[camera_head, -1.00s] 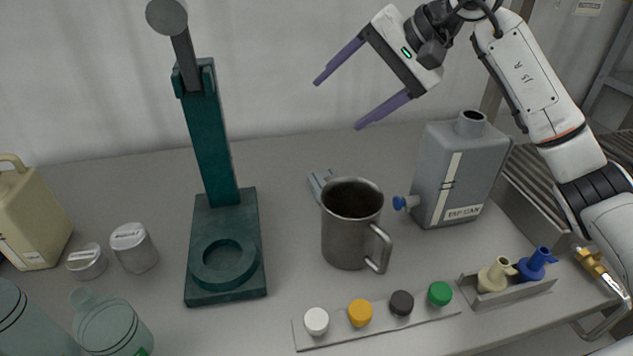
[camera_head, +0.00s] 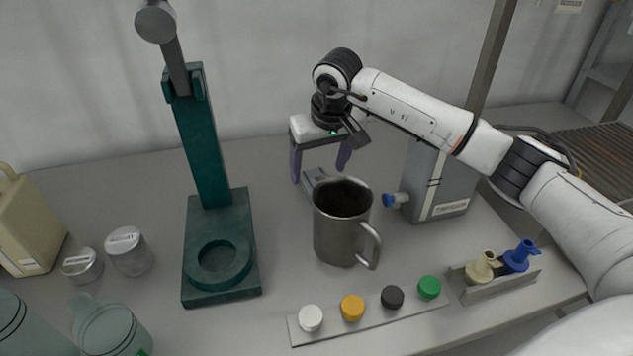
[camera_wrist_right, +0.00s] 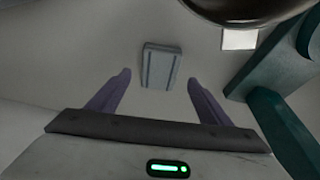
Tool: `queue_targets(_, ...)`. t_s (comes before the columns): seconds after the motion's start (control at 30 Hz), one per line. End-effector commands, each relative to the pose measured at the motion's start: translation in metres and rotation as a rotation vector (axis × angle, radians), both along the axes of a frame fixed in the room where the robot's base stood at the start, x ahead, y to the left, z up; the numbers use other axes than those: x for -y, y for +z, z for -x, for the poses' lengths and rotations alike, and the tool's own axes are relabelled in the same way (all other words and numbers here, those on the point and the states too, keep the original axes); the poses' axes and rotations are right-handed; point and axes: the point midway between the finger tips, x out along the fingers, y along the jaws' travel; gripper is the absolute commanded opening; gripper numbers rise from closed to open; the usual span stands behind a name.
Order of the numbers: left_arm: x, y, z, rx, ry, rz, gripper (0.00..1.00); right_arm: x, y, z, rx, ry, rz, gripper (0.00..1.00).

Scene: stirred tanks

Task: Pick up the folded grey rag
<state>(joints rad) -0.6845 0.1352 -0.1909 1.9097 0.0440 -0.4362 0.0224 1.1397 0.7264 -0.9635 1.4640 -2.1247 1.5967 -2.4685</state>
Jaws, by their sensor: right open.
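The folded grey rag (camera_head: 314,178) lies on the bench behind the steel mug (camera_head: 341,222), which hides part of it in the head view. In the right wrist view the rag (camera_wrist_right: 161,66) shows whole, a small blue-grey block with darker stripes. My right gripper (camera_head: 320,176) is open, its two purple fingers pointing down above the rag. In the right wrist view the rag lies just ahead of and between the fingertips (camera_wrist_right: 159,77), with nothing held. My left gripper is not in view.
The mug (camera_wrist_right: 235,8) is close to the rag. A green stand (camera_head: 209,150) is at left and a grey can (camera_head: 440,185) with a blue tap at right. In front lies a strip (camera_head: 372,321) of coloured caps. Bench behind the rag is clear.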

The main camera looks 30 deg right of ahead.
Motion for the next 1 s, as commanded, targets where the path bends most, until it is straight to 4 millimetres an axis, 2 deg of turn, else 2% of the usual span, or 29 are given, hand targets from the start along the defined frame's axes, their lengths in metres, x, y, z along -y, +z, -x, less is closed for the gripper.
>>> queue_targets(0.1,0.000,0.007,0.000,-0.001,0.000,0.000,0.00,0.001,-0.019,-0.003,-0.005,-0.002,-0.002,0.73)
queue_targets(0.23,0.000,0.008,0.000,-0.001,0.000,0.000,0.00,0.002,-0.035,-0.008,-0.003,-0.002,-0.002,0.73)
queue_targets(0.53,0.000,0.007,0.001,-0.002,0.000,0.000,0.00,0.003,-0.040,-0.010,0.000,-0.001,0.000,0.73)
queue_targets(0.57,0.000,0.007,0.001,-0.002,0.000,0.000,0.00,0.003,-0.040,-0.010,0.000,-0.001,0.000,0.69)
queue_targets(0.8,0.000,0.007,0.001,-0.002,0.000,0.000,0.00,0.003,-0.040,-0.010,0.000,-0.001,0.000,0.29)
queue_targets(1.0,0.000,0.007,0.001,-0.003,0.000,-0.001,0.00,0.003,-0.039,-0.010,0.000,-0.002,-0.001,0.28)
